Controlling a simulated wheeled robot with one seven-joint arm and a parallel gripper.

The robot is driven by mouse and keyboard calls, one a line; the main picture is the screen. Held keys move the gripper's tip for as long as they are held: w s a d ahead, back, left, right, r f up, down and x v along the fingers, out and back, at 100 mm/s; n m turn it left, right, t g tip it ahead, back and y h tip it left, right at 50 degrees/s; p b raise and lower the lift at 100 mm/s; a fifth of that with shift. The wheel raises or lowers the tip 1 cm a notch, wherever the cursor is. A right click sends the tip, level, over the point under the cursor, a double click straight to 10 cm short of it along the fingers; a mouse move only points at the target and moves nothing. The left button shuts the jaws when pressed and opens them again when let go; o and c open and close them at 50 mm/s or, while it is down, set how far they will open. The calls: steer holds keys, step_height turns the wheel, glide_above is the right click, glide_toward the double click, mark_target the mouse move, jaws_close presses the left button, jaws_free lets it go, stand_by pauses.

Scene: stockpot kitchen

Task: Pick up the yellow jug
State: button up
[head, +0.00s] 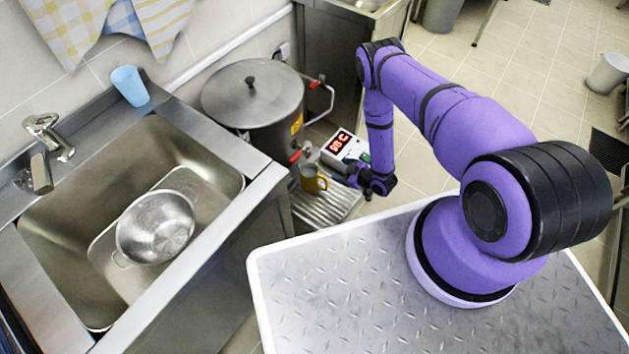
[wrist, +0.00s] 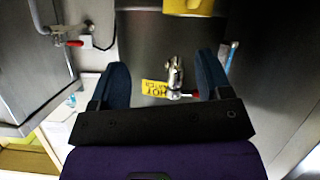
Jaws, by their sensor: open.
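The yellow jug (head: 311,183) stands upright on a ribbed metal tray (head: 325,209), under the tap of the big pot, in the head view. Only its yellow edge (wrist: 190,5) shows at the top of the wrist view; the rest is cut off. My gripper (head: 355,176) is just right of the jug, apart from it. In the wrist view its two dark fingers (wrist: 163,75) are spread wide with nothing between them. The jug is not between the fingers there.
A lidded stockpot (head: 253,90) with red-handled taps stands behind the jug. A box with a red display (head: 343,145) is close to my gripper. A sink (head: 190,150) holding a colander (head: 156,227) is at left. A blue cup (head: 130,86) stands on its rim.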

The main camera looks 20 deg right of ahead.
glide_toward(325, 179)
steer(key=w, duration=0.1)
steer(key=shift+y, duration=0.4)
steer(key=x, duration=1.1)
steer(key=shift+s+d+f, duration=0.1)
steer(key=shift+d+f, duration=0.05)
steer(key=shift+f, duration=0.15)
jaws_close()
